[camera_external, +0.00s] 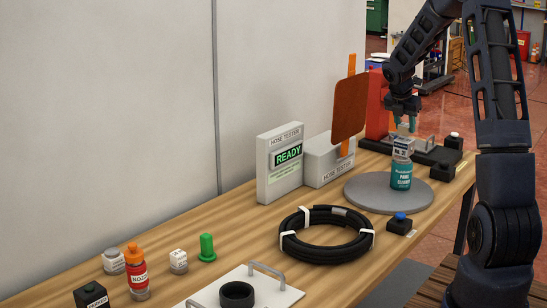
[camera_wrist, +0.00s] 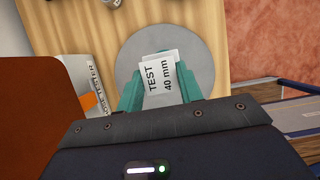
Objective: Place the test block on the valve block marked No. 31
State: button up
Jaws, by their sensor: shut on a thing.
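My gripper (camera_external: 403,118) is at the back right, pointing down over the round grey disc (camera_external: 361,196). Its teal fingers are shut on the test block (camera_wrist: 161,78), a white block reading "TEST 40 mm" in the wrist view. In the external view, the test block (camera_external: 403,129) shows small and pale between the fingertips. Right below it is a white and grey block with a "No." label (camera_external: 402,149), apparently No. 31, on top of a teal cleaner container (camera_external: 401,176). I cannot tell whether the test block touches the labelled block. My gripper also shows in the wrist view (camera_wrist: 160,84).
A hose tester reading READY (camera_external: 281,163) and an orange panel (camera_external: 350,108) stand left of the disc. A black hose coil (camera_external: 327,246) and a blue-button box (camera_external: 400,223) lie in front. Small parts sit front left.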

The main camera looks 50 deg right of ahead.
jog(key=shift+f, duration=0.7)
jog(key=shift+f, duration=0.15)
jog(key=o, duration=1.3)
jog(key=shift+c, duration=0.2)
